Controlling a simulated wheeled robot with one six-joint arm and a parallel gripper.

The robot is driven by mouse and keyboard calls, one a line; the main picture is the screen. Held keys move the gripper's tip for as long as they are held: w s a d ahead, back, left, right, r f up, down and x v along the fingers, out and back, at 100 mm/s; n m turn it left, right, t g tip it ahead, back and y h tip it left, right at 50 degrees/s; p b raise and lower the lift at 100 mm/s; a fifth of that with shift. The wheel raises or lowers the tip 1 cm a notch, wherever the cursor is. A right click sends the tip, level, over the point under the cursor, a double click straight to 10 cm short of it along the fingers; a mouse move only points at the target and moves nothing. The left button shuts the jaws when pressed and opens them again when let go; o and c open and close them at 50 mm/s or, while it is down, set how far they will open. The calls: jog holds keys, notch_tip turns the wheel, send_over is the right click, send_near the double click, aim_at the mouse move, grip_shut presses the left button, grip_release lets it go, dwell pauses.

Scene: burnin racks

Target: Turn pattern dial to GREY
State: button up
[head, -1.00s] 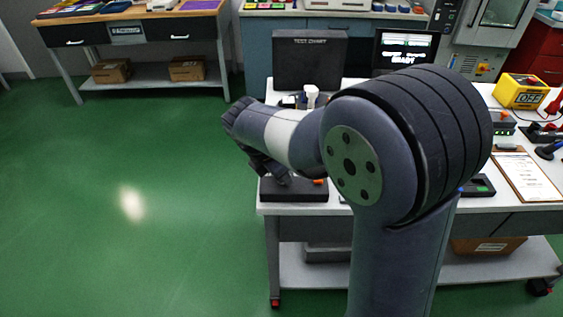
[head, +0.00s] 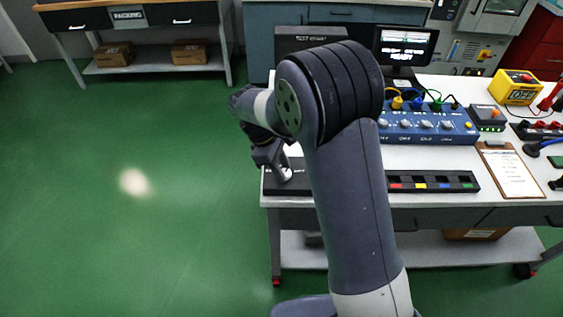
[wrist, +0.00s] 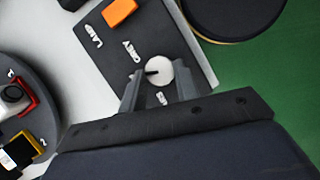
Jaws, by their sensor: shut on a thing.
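The pattern dial is a round white knob (wrist: 160,71) with a dark pointer mark. It sits on a black box (wrist: 188,50), seen in the wrist view. The mark points left in that view. An orange button (wrist: 119,12) is on the same box. My gripper (wrist: 157,82) has one finger on each side of the knob and is shut on it. In the head view my gripper (head: 280,170) is over the black box (head: 300,186) at the table's left front corner, partly hidden by my arm.
A tray with coloured slots (head: 435,182), a blue box with knobs (head: 430,124), a clipboard (head: 518,170) and a yellow meter (head: 516,88) stand to the right. A monitor (head: 405,48) reads READY. In the wrist view, a grey disk (wrist: 45,90) holds small parts.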

jog(key=m, duration=0.2)
jog(key=m+g+p, duration=0.1)
jog(key=shift+w+d+m+y, duration=0.1)
jog(key=shift+w+m+y, duration=0.1)
jog(key=shift+m+y, duration=0.2)
jog(key=shift+d+m+g+y+p, duration=0.1)
jog(key=shift+m+g+y+p, duration=0.5)
jog(key=shift+m, duration=1.1)
jog(key=o, duration=1)
jog(key=shift+w, duration=0.1)
jog(key=shift+r, duration=0.1)
jog(key=v, duration=1)
jog(key=shift+w+r+b, duration=0.15)
jog(key=shift+r+b, duration=0.1)
jog(key=shift+b, duration=0.05)
jog(key=shift+f, duration=0.15)
